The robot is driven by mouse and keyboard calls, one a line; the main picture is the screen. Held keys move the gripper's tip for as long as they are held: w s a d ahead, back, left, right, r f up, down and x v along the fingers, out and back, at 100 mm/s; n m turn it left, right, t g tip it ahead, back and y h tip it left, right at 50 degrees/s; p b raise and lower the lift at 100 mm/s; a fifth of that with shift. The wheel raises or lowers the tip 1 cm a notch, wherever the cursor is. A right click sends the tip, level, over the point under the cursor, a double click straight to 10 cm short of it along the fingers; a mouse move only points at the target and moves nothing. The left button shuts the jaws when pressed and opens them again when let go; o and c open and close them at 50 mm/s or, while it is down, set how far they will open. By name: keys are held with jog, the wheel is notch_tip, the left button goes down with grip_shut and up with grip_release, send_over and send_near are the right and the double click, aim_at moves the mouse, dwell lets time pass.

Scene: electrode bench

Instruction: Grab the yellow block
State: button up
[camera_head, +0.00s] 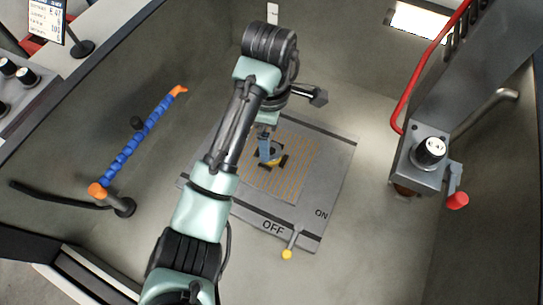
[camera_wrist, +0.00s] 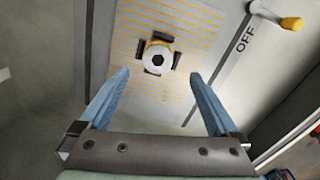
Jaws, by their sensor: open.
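The yellow block (camera_wrist: 158,58) sits in the middle of an orange-striped grey plate (camera_wrist: 205,22) in the wrist view. It shows a pale, roughly hexagonal top with a dark centre and yellow around the edge. Dark clamp-like pieces surround it. In the head view only a bit of yellow (camera_head: 276,160) shows beside my gripper, which hides the rest. My gripper (camera_wrist: 158,74) is open and empty, with its blue fingers spread to the left and right of the block in the picture. It also shows above the plate in the head view (camera_head: 266,160).
A lever with a yellow knob (camera_head: 287,254) stands at the plate's front edge by the OFF and ON marks. A blue jointed hose with orange ends (camera_head: 135,145) stands at left. A grey column with a red handle (camera_head: 457,200) stands at right.

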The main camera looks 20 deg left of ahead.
aim_at(271, 151)
jog(key=shift+w+f+b, duration=0.15)
jog(key=shift+f+b, duration=1.4)
jog(key=shift+f, duration=1.45)
grip_shut()
